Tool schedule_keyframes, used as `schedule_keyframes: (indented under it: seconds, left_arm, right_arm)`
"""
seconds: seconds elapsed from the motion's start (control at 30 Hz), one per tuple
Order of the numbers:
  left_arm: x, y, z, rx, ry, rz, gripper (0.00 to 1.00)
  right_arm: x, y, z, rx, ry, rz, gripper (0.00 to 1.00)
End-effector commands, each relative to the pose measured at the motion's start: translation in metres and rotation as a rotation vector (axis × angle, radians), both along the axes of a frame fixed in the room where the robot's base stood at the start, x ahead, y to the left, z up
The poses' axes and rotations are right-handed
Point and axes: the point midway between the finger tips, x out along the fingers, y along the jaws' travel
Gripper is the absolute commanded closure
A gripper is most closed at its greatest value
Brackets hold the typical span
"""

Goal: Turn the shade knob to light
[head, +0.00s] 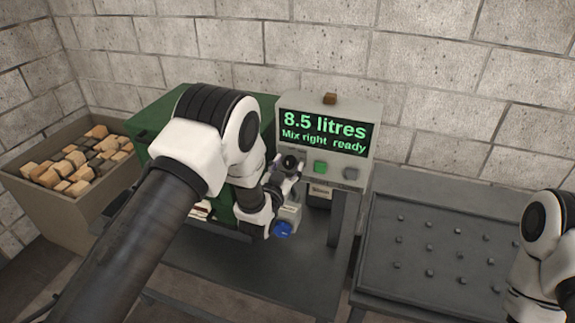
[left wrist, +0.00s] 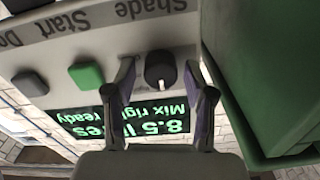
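The shade knob (left wrist: 160,70) is round and black with a white pointer line, on the grey control panel (head: 330,97). In the wrist view, which shows the panel upside down, "Shade" is printed beside it. My left gripper (left wrist: 166,75) is open, with one finger on each side of the knob and a visible gap to both. In the head view my left gripper (head: 287,176) is at the panel's lower left, partly over the knob (head: 291,161). My right gripper is out of view; only part of that arm shows at the right edge.
The panel's screen (head: 325,131) reads "8.5 litres, Mix right ready". A green button (head: 320,167) and a grey button (head: 351,174) sit right of the knob. A green cabinet (head: 153,122) stands left, with a bin of blocks (head: 52,207) beyond. A studded grey table (head: 440,250) is right.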

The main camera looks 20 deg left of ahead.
Motion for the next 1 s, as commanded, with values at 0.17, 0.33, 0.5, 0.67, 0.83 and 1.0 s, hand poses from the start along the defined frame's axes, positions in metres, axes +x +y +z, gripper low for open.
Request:
schedule_keyframes:
  seconds: [0.17,0.33,0.5,0.67,0.83,1.0]
  left_arm:
    - [0.0,0.0,0.0,0.0,0.0,0.0,1.0]
    - [0.0,0.0,0.0,0.003,0.0,0.0,1.0]
    - [0.0,0.0,-0.001,0.031,-0.002,0.0,1.0]
    - [0.0,0.0,-0.002,0.098,-0.004,0.0,1.0]
    - [0.0,-0.001,-0.003,0.211,-0.008,0.0,1.0]
    - [0.0,-0.001,-0.004,0.349,-0.014,0.0,1.0]
  right_arm:
    - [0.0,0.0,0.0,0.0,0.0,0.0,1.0]
    - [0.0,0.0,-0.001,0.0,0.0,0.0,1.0]
    - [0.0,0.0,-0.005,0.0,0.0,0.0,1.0]
    - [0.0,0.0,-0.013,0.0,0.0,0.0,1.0]
    - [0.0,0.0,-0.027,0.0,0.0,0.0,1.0]
    - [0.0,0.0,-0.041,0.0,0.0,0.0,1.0]
